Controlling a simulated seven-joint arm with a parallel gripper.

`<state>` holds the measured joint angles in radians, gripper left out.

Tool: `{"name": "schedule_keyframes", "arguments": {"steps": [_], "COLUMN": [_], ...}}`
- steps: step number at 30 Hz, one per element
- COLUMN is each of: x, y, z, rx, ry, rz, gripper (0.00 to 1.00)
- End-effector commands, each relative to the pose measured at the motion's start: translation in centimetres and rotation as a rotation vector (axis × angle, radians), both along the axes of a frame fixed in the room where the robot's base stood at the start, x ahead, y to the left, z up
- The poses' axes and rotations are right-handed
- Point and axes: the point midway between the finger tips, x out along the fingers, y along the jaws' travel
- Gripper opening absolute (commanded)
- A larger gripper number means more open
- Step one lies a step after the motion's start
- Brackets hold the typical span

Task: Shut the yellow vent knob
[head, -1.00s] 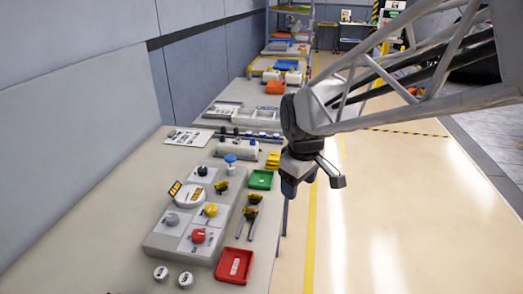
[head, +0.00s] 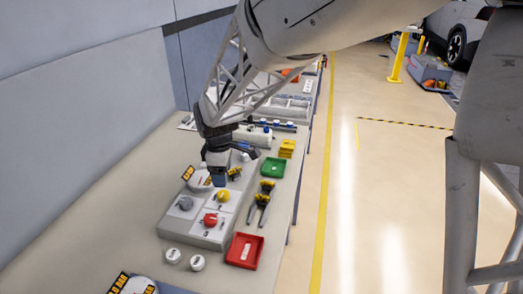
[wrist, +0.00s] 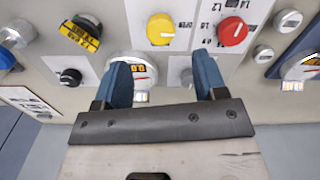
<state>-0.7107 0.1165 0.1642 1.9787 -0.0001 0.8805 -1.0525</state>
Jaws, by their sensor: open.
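The yellow vent knob (head: 223,195) is on the grey control panel (head: 172,228), and it shows clearly in the wrist view (wrist: 161,29). It sits on a white plate with a pale pointer mark; I cannot read its setting. My gripper (head: 219,182) is above the panel, just behind the yellow knob in the head view. In the wrist view my gripper (wrist: 163,78) has its two blue fingers apart and nothing between them. The yellow knob lies beyond the fingertips there, not touched.
A red knob (head: 210,219), a grey knob (head: 186,203) and a round gauge (wrist: 145,66) are close by on the panel. Two white caps stand in front.

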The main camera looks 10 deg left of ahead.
Motion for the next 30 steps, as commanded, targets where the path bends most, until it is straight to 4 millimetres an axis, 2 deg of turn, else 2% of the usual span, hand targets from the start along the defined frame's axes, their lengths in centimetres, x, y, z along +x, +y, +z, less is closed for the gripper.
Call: {"name": "schedule_keyframes", "arguments": {"steps": [17,23,30], "x": [0.0,0.0,0.0], "y": [0.2,0.1,0.1], "z": [-0.8,-2.5,-5.4], "rx": [-0.001,-0.002,-0.003], "ry": [0.002,0.002,0.003], "rz": [0.005,0.005,0.005], "gripper": [0.65,0.65,0.65]}}
